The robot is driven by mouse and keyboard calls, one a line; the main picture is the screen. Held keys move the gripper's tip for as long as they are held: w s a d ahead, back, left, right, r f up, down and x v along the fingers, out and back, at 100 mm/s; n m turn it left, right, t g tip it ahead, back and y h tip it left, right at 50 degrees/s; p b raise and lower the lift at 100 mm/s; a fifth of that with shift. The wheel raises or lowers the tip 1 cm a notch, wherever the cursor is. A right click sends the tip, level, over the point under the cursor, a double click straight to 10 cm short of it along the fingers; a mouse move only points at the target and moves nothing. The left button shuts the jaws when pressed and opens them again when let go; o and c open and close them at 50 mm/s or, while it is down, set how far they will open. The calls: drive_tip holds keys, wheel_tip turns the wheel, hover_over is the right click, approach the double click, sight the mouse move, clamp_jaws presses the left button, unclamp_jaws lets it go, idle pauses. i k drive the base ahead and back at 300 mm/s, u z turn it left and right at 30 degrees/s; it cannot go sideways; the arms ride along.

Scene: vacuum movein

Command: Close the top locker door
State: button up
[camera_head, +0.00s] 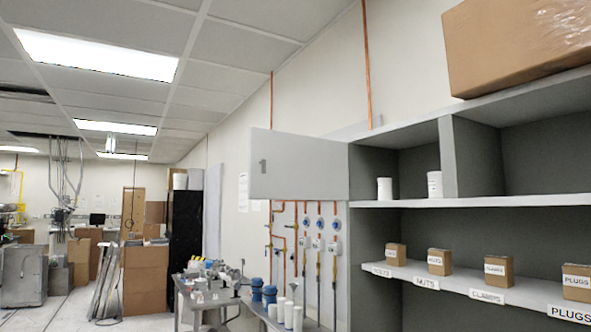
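The top locker door (298,166) is a flat grey panel with a "1" marked near its left end. It stands swung wide open, reaching out to the left from the left side of the grey locker (450,158). The top left compartment beside its hinge edge is uncovered. Two white containers (434,185) stand on the shelf there, one of them farther left. My gripper is not in view.
A large cardboard box (515,45) sits on top of the locker. Copper pipes with blue valves run on the wall behind the door. A cluttered table (215,300) stands below left.

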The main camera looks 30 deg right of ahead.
sight(300, 167)
drive_tip(key=u, duration=0.05)
drive_tip(key=i, duration=3.25)
drive_tip(key=z, duration=3.1)
drive_tip(key=i, duration=0.55)
drive_tip(key=u, duration=0.1)
